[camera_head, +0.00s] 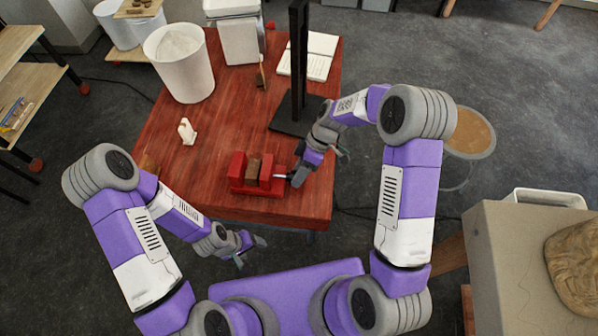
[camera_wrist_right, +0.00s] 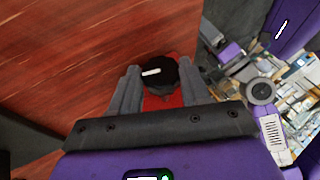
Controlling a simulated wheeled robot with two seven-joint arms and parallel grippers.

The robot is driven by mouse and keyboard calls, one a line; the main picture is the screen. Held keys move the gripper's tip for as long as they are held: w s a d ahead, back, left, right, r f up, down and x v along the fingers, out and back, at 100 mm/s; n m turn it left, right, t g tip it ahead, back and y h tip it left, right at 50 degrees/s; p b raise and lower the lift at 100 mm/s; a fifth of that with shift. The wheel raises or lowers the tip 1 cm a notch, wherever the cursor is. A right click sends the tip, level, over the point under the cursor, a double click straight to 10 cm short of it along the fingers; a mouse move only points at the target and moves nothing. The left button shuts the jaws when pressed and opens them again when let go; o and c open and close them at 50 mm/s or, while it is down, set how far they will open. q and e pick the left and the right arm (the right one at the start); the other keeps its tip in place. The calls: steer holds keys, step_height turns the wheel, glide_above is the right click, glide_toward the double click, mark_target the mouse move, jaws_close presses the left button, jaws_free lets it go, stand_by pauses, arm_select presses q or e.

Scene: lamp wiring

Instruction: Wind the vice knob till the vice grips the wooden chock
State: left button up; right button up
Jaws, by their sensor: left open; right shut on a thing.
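The red vice (camera_head: 240,185) sits near the front edge of the red-brown table in the head view. The wooden chock (camera_head: 253,169) stands between its jaws; whether the jaws touch it is too small to tell. My right gripper (camera_head: 294,179) is at the vice's right end, shut on the knob. In the right wrist view the black knob (camera_wrist_right: 158,73) with a white mark sits between the fingertips, with red vice (camera_wrist_right: 162,102) below it. My left gripper (camera_head: 243,248) is open and empty, off the table's front edge.
A black post on a base (camera_head: 296,118) stands behind my right forearm. A white bin (camera_head: 180,62), a small white object (camera_head: 187,131) and an open book (camera_head: 310,58) are on the table (camera_head: 220,125). The tabletop left of the vice is mostly clear.

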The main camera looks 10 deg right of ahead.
steer(key=o, duration=1.1)
steer(key=shift+c, duration=0.2)
steer(key=v, duration=0.7)
steer(key=shift+r+p, duration=0.3)
steer(key=shift+p, duration=0.1)
steer(key=shift+w+d, duration=0.1)
steer(key=shift+w, duration=0.05)
